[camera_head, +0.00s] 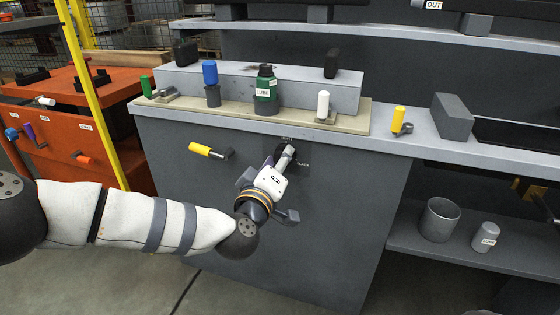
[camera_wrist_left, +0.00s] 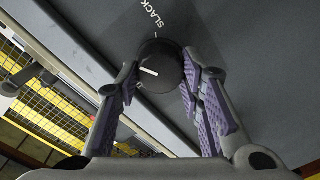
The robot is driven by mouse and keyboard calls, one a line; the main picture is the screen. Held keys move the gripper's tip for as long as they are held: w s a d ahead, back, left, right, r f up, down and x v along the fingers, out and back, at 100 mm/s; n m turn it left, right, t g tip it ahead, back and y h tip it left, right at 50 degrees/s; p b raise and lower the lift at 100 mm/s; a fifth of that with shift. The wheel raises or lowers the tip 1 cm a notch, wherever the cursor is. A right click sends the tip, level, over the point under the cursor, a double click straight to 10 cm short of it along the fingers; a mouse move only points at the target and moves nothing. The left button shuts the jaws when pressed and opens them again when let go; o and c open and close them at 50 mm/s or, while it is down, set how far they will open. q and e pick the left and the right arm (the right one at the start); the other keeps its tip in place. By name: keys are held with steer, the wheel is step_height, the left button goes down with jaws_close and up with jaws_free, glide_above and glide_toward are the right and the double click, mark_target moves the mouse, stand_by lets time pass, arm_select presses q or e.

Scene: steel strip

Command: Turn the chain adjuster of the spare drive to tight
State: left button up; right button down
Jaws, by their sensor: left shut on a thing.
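A round black knob (camera_wrist_left: 160,68) with a white pointer line sits on the grey cabinet front, with the word SLACK (camera_wrist_left: 153,13) beside it. In the wrist view the line points left, about a quarter turn from the tick by SLACK. My left gripper (camera_wrist_left: 162,70) is shut on the knob, one finger on each side. In the head view the left gripper (camera_head: 284,157) reaches up to the knob (camera_head: 280,153) and hides much of it. A second small label (camera_head: 287,138) above the knob is too small to read. My right gripper is not in view.
A yellow-handled lever (camera_head: 202,149) sticks out left of the knob. Above, the bench top holds a green LUBE bottle (camera_head: 265,88), a blue-topped handle (camera_head: 210,74) and a white one (camera_head: 323,106). An orange cabinet (camera_head: 70,130) stands at the left.

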arm_select(q)
steer(key=shift+f+n+h+b, duration=0.15)
steer(key=shift+n+b, duration=0.6)
steer(key=shift+n, duration=2.2)
steer(key=shift+n+h+b, duration=0.15)
steer(key=shift+n+b, duration=0.55)
steer(key=shift+n, duration=2.25)
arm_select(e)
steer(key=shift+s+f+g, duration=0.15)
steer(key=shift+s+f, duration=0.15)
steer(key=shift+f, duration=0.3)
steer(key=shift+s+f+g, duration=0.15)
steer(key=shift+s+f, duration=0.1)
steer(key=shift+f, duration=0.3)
arm_select(q)
steer(key=o, duration=1.2)
steer(key=shift+c, duration=0.2)
steer(key=v, duration=1.2)
